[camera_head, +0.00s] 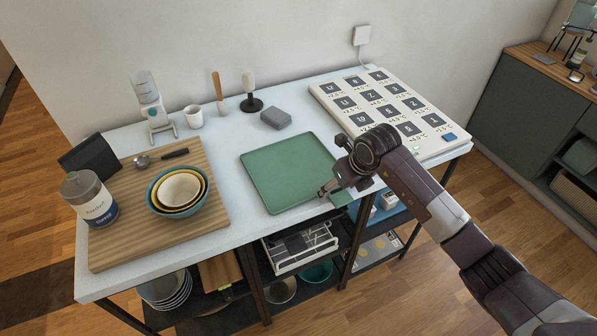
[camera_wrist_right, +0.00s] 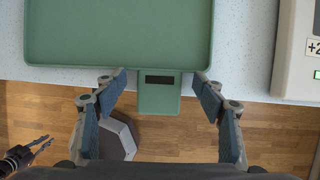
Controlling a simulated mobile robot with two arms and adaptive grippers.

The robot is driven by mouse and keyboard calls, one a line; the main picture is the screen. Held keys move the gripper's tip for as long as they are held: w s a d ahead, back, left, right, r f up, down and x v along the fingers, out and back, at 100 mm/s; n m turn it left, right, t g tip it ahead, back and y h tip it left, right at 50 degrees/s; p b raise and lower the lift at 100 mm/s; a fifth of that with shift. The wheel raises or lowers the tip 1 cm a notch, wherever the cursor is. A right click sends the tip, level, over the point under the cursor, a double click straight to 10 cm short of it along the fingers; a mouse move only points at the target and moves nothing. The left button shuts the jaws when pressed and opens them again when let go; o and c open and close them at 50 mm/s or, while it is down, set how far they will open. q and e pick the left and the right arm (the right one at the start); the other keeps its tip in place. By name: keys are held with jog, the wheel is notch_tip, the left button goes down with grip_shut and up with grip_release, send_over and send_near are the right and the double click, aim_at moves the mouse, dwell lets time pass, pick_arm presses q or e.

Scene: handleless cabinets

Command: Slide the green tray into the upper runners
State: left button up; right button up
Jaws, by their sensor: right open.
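The green tray (camera_head: 288,172) lies flat on the white worktop near its front edge. In the right wrist view the tray (camera_wrist_right: 120,35) has a tab (camera_wrist_right: 159,104) with a dark slot, jutting out past the worktop edge. My right gripper (camera_wrist_right: 160,82) is open, with one finger on each side of the tab and a gap to it on both sides. In the head view the right gripper (camera_head: 328,190) is at the tray's front right corner. A dark fingered part at the lower left of the wrist view looks like my left gripper (camera_wrist_right: 38,146); its opening is unclear. I cannot make out the upper runners.
A wooden board (camera_head: 150,222) with nested bowls (camera_head: 180,190) and a jar (camera_head: 90,197) is left of the tray. A white labelled panel (camera_head: 385,112) is on the right. Below the worktop are shelves with a white wire basket (camera_head: 300,250) and plates (camera_head: 165,288).

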jog(key=shift+f, duration=0.2)
dwell(0.4)
jog(key=shift+s, duration=0.1)
jog(key=c, duration=1.4)
jog(key=shift+r, duration=0.35)
notch_tip(320, 180, up, 20)
jog(key=b, duration=0.5)
